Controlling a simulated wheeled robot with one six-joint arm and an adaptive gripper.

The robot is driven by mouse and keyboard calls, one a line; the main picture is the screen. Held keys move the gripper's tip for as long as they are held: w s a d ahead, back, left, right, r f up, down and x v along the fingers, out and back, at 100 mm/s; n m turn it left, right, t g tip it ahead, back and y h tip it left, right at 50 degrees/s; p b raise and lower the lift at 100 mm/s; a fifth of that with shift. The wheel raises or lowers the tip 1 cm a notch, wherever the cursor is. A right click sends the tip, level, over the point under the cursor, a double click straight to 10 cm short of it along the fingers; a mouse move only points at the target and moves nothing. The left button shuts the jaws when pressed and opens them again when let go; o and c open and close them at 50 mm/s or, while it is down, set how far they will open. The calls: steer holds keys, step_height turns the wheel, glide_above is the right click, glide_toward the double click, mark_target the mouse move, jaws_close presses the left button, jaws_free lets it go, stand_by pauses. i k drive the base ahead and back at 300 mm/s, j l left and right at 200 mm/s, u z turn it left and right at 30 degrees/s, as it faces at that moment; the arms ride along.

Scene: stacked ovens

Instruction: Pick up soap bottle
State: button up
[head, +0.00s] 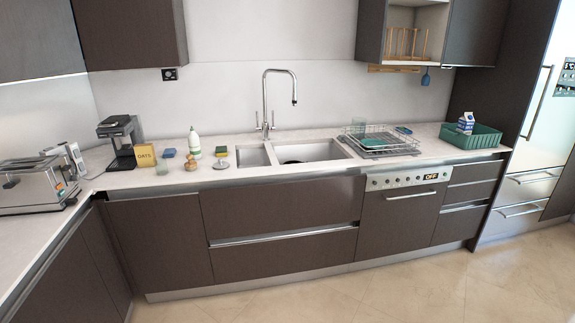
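A white bottle with a narrow green top (194,144), likely the soap bottle, stands upright on the light counter (140,179). It is left of the sink (292,152), near the wall, and most of its body shows. A small round brown item stands just in front of its base. My gripper is not in view, so its state and its distance from the bottle do not show.
A coffee machine (117,140) and a toaster (36,186) are further left. The floor (400,285) in front is clear.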

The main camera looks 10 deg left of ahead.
mark_target(193, 139)
steer(key=i+j, duration=0.25)
steer(key=i, duration=0.2)
steer(key=i+j, duration=0.2)
steer(key=i, duration=0.25)
steer(key=i+j, duration=0.25)
steer(key=i, duration=0.2)
steer(key=i+j, duration=0.2)
steer(key=i, duration=0.2)
steer(key=i+j+u, duration=0.1)
steer(key=i+j, duration=0.15)
steer(key=i, duration=0.2)
